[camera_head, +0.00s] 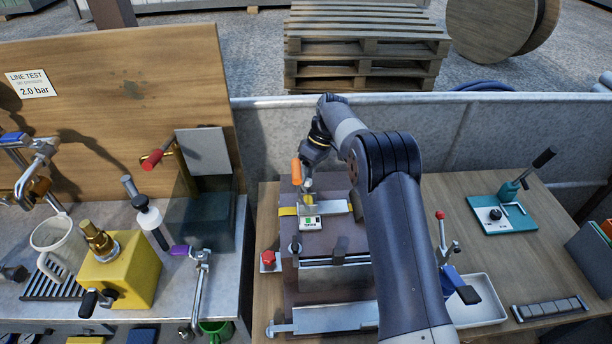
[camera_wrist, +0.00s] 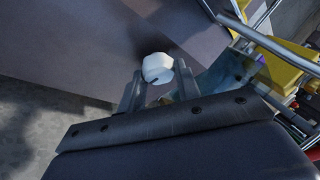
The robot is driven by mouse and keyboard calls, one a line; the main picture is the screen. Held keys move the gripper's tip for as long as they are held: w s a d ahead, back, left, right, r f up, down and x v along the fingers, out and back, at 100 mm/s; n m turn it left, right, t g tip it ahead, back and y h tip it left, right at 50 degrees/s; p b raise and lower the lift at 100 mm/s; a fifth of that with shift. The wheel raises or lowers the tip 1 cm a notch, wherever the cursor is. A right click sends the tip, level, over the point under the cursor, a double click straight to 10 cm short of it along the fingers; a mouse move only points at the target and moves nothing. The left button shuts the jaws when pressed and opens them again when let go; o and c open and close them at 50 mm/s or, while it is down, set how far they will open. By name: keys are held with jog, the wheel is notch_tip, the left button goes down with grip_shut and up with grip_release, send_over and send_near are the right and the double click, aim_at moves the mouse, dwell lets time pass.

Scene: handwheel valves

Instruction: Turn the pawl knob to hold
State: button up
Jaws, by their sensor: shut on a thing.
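A white knob (camera_wrist: 158,68) with a dark mark on its face shows in the wrist view against a dark grey housing. The two fingers of my gripper (camera_wrist: 160,88) stand on either side of it, and they are shut on it. In the head view my gripper (camera_head: 308,190) points down at the dark housing (camera_head: 345,235) on the wooden bench, beside an orange handle (camera_head: 296,171). A small white and green plate (camera_head: 311,222) sits just below the fingers. I cannot make out the knob in the head view, nor read its setting.
A red knob (camera_head: 268,258) is left of the housing. A red-tipped lever (camera_head: 441,232) and a pale tray (camera_head: 478,303) are to the right. A teal base with a lever (camera_head: 502,214) stands farther right. A yellow valve block (camera_head: 120,272) is on the left bench.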

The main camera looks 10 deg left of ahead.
dwell(0.4)
jog(key=o, duration=1)
jog(key=v, duration=1)
jog(key=shift+w+d+r, duration=0.15)
jog(key=shift+r, duration=0.2)
jog(key=x, duration=1)
jog(key=shift+f, duration=0.35)
